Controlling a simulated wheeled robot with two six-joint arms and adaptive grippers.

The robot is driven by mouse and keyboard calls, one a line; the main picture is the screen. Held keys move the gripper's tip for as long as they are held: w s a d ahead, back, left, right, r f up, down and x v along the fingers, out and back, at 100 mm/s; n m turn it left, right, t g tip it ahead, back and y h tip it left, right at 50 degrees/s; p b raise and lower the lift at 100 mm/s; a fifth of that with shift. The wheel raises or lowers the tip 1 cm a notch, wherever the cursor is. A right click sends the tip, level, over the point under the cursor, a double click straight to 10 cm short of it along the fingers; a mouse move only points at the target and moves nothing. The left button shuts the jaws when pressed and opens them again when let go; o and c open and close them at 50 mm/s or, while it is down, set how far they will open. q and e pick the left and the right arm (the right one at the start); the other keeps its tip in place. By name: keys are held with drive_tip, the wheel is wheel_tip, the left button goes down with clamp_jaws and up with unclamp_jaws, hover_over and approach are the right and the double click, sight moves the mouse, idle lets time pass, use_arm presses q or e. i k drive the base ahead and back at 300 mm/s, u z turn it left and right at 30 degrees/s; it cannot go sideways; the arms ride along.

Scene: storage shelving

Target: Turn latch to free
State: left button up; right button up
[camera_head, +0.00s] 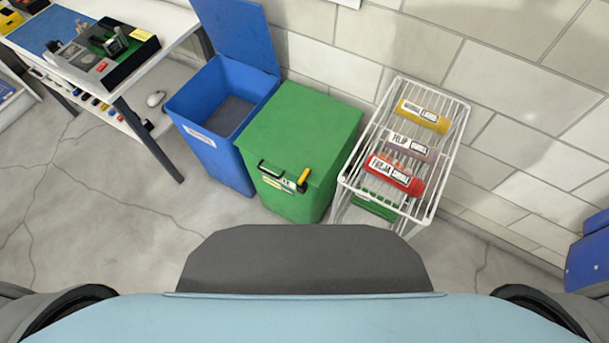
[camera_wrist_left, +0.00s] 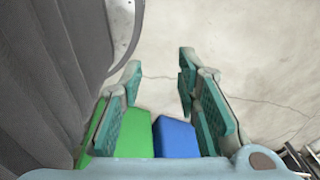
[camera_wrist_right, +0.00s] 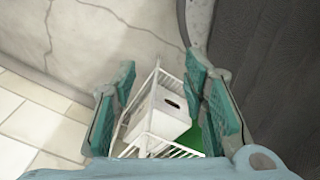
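A green bin (camera_head: 300,135) with a closed lid stands against the wall in the head view. On its front are a black handle (camera_head: 275,177) and a latch with a yellow lever (camera_head: 304,178). The lever points up and slightly right. My left gripper (camera_wrist_left: 158,75) is open and empty, with the green bin (camera_wrist_left: 135,130) below it in the left wrist view. My right gripper (camera_wrist_right: 160,80) is open and empty, above a white rack (camera_wrist_right: 150,140). Neither gripper shows in the head view, and both are away from the latch.
A blue bin (camera_head: 185,112) with its lid raised stands left of the green one. A white wire rack (camera_head: 437,205) with several labelled bottles stands right. A white table (camera_head: 165,18) with items is at upper left. A blue object (camera_head: 590,255) is at far right. Floor at left is clear.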

sight(307, 170)
drive_tip(key=k, duration=1.05)
drive_tip(key=z, duration=0.55)
drive_tip(key=i, duration=0.75)
drive_tip(key=z, duration=0.5)
